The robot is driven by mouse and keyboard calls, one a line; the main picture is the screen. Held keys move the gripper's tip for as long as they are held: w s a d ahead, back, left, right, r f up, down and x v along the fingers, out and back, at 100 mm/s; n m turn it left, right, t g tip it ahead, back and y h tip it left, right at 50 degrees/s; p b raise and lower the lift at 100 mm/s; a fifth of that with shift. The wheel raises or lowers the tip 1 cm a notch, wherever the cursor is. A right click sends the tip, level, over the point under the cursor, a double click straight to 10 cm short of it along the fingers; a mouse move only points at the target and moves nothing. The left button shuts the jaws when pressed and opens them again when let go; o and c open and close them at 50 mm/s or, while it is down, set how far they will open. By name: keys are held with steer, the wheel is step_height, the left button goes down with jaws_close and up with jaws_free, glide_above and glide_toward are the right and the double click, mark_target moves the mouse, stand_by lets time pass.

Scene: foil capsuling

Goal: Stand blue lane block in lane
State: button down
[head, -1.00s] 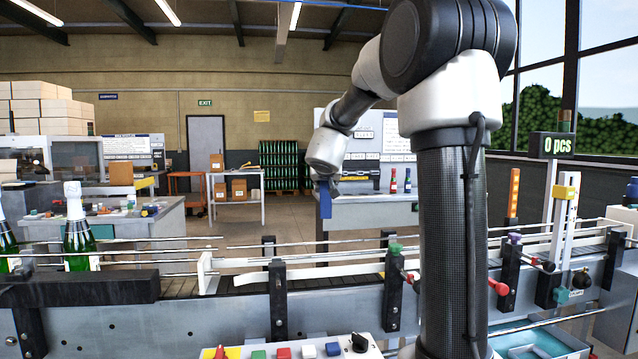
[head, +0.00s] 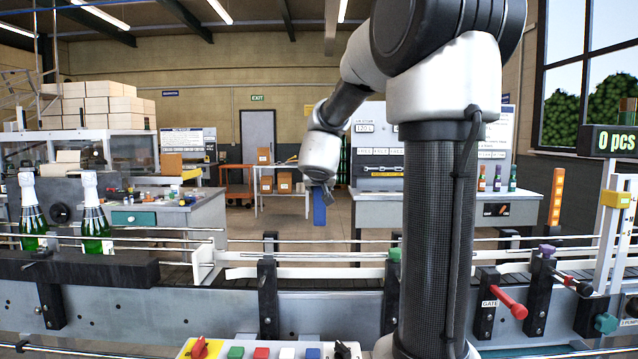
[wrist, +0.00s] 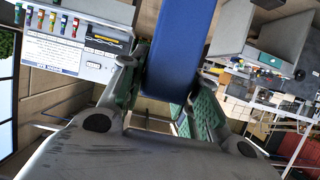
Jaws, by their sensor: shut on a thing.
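The blue lane block (head: 319,207) is a long blue bar hanging upright below my gripper (head: 318,188) in the head view. In the wrist view the blue block (wrist: 182,45) runs up from between the green-padded fingers of my gripper (wrist: 160,98), which are shut on it. The block is in the air, apart from the conveyor. The conveyor lane (head: 345,272), with white guide strips and rails, crosses the head view in front of me. My arm's column hides part of the lane.
Two foil-topped green bottles (head: 95,215) stand at the conveyor's left. A red gate handle (head: 508,305) and an orange column (head: 556,196) are to the right. A button panel (head: 275,350) is at the front. Behind are a left workbench (head: 190,220) and a right workbench (head: 375,212).

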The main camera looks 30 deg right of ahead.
glide_above(320, 224)
steer(key=w+d, duration=0.2)
steer(key=w, duration=0.1)
steer(key=shift+f, duration=2.9)
steer(key=shift+f, duration=0.1)
steer(key=shift+f, duration=0.3)
steer(key=shift+f, duration=1.9)
steer(key=shift+f, duration=0.3)
steer(key=shift+f, duration=0.3)
steer(key=shift+f, duration=0.3)
steer(key=shift+f, duration=2.3)
